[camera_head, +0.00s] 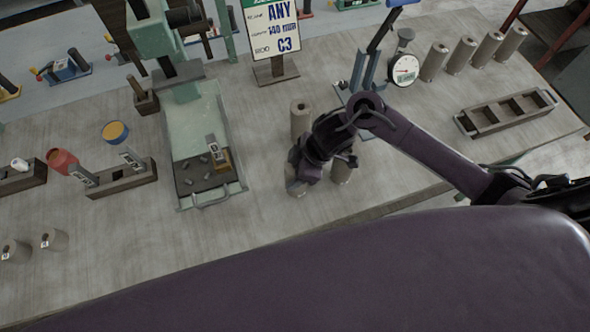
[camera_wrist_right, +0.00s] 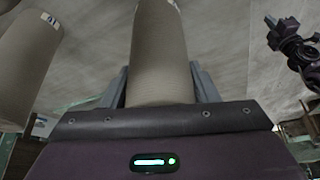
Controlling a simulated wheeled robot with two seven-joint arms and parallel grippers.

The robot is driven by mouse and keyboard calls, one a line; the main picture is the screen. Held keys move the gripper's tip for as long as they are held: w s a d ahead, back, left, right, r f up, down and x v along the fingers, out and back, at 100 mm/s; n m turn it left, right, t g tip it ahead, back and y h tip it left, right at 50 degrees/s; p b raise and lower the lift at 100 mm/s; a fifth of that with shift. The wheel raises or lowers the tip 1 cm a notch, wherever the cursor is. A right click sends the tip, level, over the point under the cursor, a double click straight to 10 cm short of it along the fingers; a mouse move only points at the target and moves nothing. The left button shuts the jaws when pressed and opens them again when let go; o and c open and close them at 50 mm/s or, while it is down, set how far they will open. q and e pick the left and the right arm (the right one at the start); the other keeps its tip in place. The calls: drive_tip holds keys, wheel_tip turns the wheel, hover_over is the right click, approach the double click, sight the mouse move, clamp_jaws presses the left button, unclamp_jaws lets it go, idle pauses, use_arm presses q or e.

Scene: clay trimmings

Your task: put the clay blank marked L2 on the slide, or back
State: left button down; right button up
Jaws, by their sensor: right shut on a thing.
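My right gripper (camera_head: 308,168) is low over the table, right of the slide. In the right wrist view the gripper (camera_wrist_right: 160,88) is shut on a grey clay blank (camera_wrist_right: 158,45), a plain cylinder between the two fingers; its mark is cut off at the frame's top. My arm hides part of the group of blanks there: one (camera_head: 300,120) stands behind the gripper, one (camera_head: 342,172) at its right. L2 cannot be read on any. The green slide (camera_head: 192,125) holds dark trimmings and a small tagged brown block at its front end. A purple and black arm part (camera_wrist_right: 295,45) shows in the wrist view, its jaws unclear.
A sign (camera_head: 272,28) reading ANY, 140 mm and C3 stands behind. A dial gauge (camera_head: 404,70) and several blanks (camera_head: 462,53) stand at back right, near an empty wooden rack (camera_head: 505,112). Another blank (camera_wrist_right: 25,65) is close left of the held one in the wrist view.

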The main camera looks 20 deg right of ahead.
use_arm(q)
drive_tip(key=shift+d, duration=0.3)
use_arm(e)
drive_tip(key=shift+f, duration=0.2)
use_arm(q)
drive_tip(key=shift+f, duration=0.1)
use_arm(e)
drive_tip(key=shift+f, duration=0.15)
drive_tip(key=o, duration=1.5)
drive_tip(key=shift+f, duration=0.1)
drive_tip(key=shift+r, duration=0.3)
use_arm(q)
drive_tip(key=shift+a, duration=0.15)
use_arm(e)
drive_tip(key=v, duration=1.2)
drive_tip(key=shift+s+a+f, duration=0.1)
